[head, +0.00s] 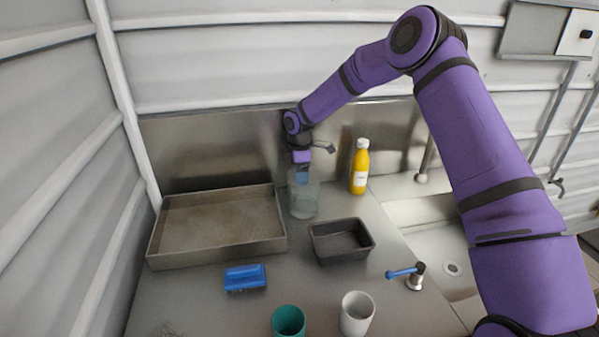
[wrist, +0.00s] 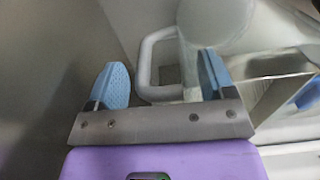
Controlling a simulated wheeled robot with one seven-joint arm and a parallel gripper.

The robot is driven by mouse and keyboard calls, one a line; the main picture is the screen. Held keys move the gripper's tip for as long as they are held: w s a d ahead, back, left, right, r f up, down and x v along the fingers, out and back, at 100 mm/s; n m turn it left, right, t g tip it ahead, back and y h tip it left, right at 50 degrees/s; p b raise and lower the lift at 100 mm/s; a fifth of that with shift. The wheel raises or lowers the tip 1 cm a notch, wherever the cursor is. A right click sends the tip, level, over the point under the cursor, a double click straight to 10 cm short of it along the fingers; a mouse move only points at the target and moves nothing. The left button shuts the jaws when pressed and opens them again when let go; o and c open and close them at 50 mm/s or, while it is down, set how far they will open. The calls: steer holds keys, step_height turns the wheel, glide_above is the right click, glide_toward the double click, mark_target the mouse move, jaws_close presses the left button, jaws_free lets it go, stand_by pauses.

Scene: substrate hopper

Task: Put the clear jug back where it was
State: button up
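The clear jug (head: 304,200) stands upright on the steel counter, between the big metal tray and the yellow bottle. In the wrist view its looped handle (wrist: 146,62) shows between my two blue fingers, and part of its body (wrist: 215,22) is at the top right. My gripper (wrist: 163,78) is open, with the fingers wide apart and a gap between the left finger and the handle. In the head view my gripper (head: 302,173) is at the jug's upper part, pointing down. Whether the right finger touches the jug is unclear.
A shallow metal tray (head: 155,250) lies left of the jug. A dark bin (head: 340,259), blue brush (head: 245,278), teal cup (head: 288,321) and white cup (head: 357,314) are nearer. The yellow bottle (head: 360,168) stands right, near the sink (head: 430,212) and blue-levered tap (head: 415,277).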

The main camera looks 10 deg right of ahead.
step_height(320, 180, up, 12)
steer(key=shift+r, duration=0.15)
stand_by(0.5)
steer(key=s+d+r+m+t+h, duration=0.1)
steer(key=s+d+r+m, duration=0.3)
steer(key=s+r, duration=0.75)
steer(key=s+d+r+m+t, duration=0.25)
steer(key=s+r+m, duration=0.25)
steer(key=s+r, duration=0.6)
steer(key=s+d+f+m+t, duration=0.1)
steer(key=s+d+m, duration=0.2)
steer(key=s, duration=1)
steer(key=s+d+f+m+y, duration=0.1)
steer(key=s+d+m, duration=0.2)
steer(key=s, duration=1)
steer(key=m, duration=0.2)
steer(key=shift+s+d+m+t, duration=0.15)
steer(key=shift+s+m+t, duration=0.05)
steer(key=shift+m+t, duration=0.2)
